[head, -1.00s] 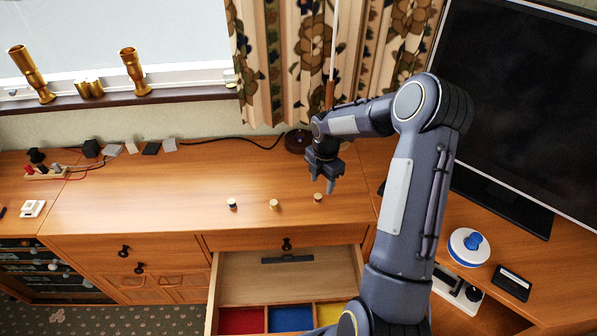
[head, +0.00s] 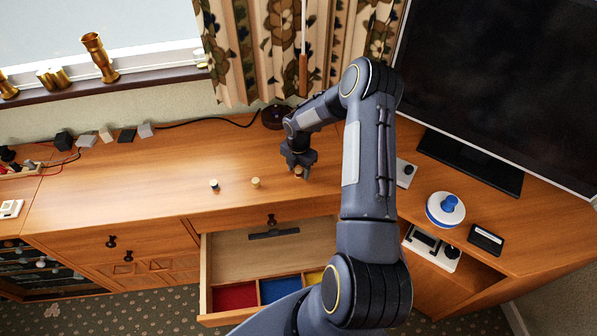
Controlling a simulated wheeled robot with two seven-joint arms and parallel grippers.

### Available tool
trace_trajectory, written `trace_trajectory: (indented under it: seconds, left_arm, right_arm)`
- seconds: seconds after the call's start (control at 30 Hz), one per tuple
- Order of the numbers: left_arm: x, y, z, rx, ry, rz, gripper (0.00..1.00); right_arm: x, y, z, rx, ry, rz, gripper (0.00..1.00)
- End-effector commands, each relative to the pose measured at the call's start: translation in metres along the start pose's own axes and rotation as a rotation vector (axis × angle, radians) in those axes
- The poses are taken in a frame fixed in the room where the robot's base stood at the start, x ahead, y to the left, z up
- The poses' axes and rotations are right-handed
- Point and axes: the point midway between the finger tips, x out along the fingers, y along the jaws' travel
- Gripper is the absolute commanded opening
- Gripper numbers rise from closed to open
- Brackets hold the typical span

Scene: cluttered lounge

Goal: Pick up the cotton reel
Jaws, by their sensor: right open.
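Three small reel-like pieces stand in a row on the wooden cabinet top in the head view. The left reel (head: 214,184) is pale with a dark band, the middle reel (head: 256,182) is pale tan, and the right reel (head: 299,172) has a pale top and a brownish lower part. Which one is the cotton reel I cannot tell for sure. My right gripper (head: 298,169) is open and low over the right reel, its fingers pointing down close around it. The gripper partly hides that reel; I cannot tell whether they touch. My left gripper is out of view.
An open drawer (head: 207,272) with red, blue and yellow compartments juts out below. A dark round base (head: 274,117) stands behind the gripper. Several small blocks and a cable lie along the wall. A blue-and-white round object (head: 445,209) and a television (head: 505,85) are at right.

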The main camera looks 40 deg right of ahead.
Motion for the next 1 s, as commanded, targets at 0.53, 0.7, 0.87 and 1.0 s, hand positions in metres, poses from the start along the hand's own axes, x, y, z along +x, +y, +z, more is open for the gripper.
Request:
trace_trajectory:
  seconds: [0.53, 0.7, 0.87, 1.0]
  left_arm:
    - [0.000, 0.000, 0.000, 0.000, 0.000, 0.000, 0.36]
    - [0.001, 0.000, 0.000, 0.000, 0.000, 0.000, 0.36]
    - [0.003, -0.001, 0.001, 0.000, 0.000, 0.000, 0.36]
    - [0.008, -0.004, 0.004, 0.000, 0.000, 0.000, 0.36]
  right_arm:
    - [-0.001, 0.000, 0.000, 0.000, 0.000, 0.000, 0.01]
    - [-0.003, 0.000, 0.000, 0.000, 0.000, 0.001, 0.01]
    - [-0.015, 0.001, 0.001, 0.001, -0.001, 0.002, 0.01]
    - [-0.039, -0.003, -0.005, -0.001, -0.001, 0.002, 0.01]
